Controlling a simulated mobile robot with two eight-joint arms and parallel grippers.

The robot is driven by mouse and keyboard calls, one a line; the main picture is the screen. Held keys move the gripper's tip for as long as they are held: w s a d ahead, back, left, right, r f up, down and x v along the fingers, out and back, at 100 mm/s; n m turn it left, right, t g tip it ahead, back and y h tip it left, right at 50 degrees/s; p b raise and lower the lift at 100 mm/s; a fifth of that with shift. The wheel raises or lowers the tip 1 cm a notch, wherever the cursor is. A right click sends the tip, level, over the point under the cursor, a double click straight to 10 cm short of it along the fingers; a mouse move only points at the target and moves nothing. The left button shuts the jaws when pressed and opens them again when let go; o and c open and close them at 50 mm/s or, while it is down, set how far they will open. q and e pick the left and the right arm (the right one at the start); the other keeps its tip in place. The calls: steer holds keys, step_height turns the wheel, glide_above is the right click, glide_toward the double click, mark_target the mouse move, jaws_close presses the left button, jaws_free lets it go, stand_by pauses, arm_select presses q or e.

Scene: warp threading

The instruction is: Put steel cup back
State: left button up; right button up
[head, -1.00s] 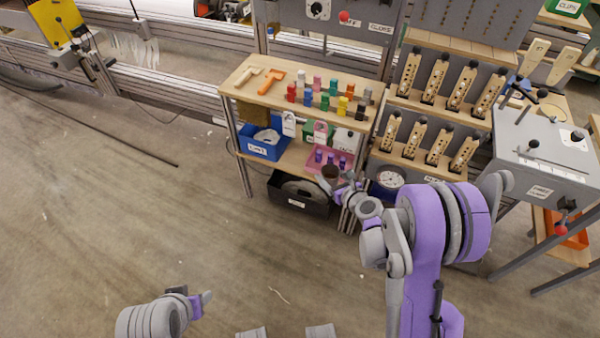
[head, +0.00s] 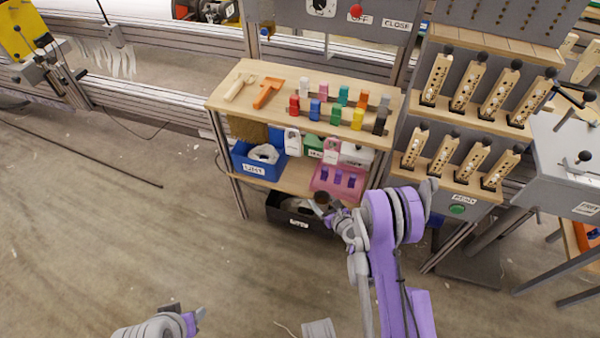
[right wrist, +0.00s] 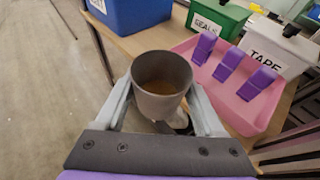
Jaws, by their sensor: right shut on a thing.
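The steel cup (head: 321,198) is a small grey cup with a brownish inside. My right gripper (head: 325,208) is shut on it and holds it upright in front of the lower shelf (head: 296,178), near the pink tray (head: 322,186). In the right wrist view the cup (right wrist: 161,100) sits between the two fingers of my right gripper (right wrist: 163,108), with its open mouth showing. The cup's lower part is partly hidden there. My left gripper (head: 197,318) is low at the left, away from the shelves; its jaw opening is unclear.
The lower shelf carries a blue bin (head: 243,160), a green box (right wrist: 218,22), a white TAPE box (right wrist: 275,52) and purple pieces in the pink tray. Several coloured blocks stand on the upper shelf (head: 235,103). A black bin (head: 280,213) is below.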

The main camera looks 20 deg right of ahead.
steer(key=b, duration=0.2)
glide_above(302, 181)
steer(key=s, duration=0.1)
steer(key=shift+w+a+r, duration=0.1)
steer(key=shift+w, duration=0.75)
step_height(302, 181, down, 4)
steer(key=shift+s+r, duration=0.1)
steer(key=shift+r, duration=0.15)
arm_select(q)
steer(key=shift+f, duration=0.65)
steer(key=shift+f+b, duration=0.6)
steer(key=shift+b, duration=0.1)
arm_select(e)
steer(key=shift+f, duration=0.4)
steer(key=o, duration=1.5)
steer(key=shift+s, duration=0.15)
arm_select(q)
steer(key=shift+a, duration=0.1)
arm_select(e)
steer(key=shift+o, duration=0.2)
